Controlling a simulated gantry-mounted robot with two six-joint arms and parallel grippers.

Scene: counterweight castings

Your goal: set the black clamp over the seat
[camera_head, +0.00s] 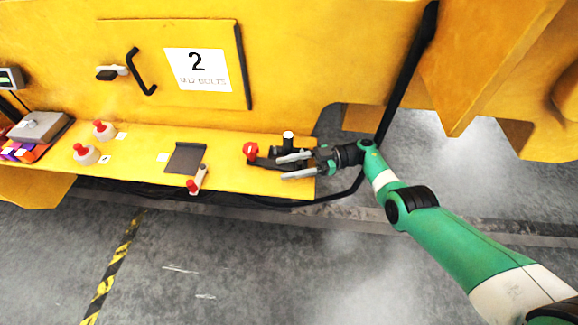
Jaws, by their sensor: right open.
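The black clamp (264,162) appears to be the dark piece with a red knob at its left end, lying near the right end of the yellow ledge. My right gripper (281,167) comes in from the right, open, its two silver fingers pointing left at the clamp's right part. The fingers partly hide the clamp, and I cannot tell whether they touch it. A dark grey plate (185,158) lies on the ledge to the left; I cannot tell whether it is the seat. My left gripper is not in view.
A black post with a white top (288,138) stands just behind the fingers. A red-tipped white piece (198,180) is at the ledge's front edge. Red-topped knobs (86,153) and a grey box (40,127) are further left. A yellow wall with a handle (141,72) rises behind.

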